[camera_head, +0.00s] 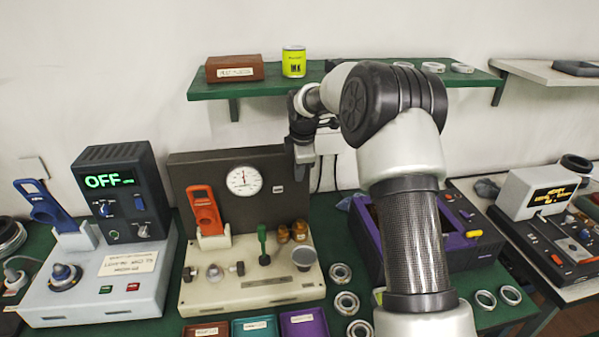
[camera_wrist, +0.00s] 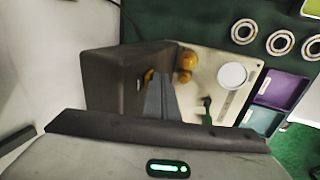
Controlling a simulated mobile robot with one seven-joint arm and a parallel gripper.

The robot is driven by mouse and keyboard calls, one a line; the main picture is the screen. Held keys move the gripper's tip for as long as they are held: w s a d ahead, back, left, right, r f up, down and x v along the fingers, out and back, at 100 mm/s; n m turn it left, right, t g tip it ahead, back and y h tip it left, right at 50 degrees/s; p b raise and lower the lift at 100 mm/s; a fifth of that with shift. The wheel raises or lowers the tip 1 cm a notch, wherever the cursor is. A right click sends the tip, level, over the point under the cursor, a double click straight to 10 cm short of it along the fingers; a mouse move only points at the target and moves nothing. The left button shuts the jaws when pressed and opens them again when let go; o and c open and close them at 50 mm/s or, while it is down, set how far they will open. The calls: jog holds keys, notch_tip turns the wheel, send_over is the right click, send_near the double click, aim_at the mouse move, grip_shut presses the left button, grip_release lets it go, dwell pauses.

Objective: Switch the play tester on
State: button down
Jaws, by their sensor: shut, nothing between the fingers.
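A tester with a dark display box (camera_head: 119,190) stands at the left on a pale grey base (camera_head: 95,297). Its display reads OFF in green, with small knobs and a blue switch below. The base carries a blue lever (camera_head: 45,205), a blue knob (camera_head: 64,275), and a red and a green button. A second device with a round dial gauge (camera_head: 244,181) and an orange lever (camera_head: 205,212) stands right of it. I cannot read which label says play tester. My gripper (camera_head: 303,160) is shut and empty above the gauge device's right end; its fingers also show in the wrist view (camera_wrist: 162,97).
The gauge device's cream base (camera_head: 250,293) has a green handle, brass parts and a grey cup. Metal rings (camera_head: 346,303) and coloured trays (camera_head: 255,328) lie nearby. A green shelf (camera_head: 270,86) hangs above. A purple-edged case (camera_head: 468,240) stands behind my arm.

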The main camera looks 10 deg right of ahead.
jog(key=shift+r, duration=0.2)
jog(key=shift+r+p, duration=0.65)
jog(key=shift+r, duration=0.1)
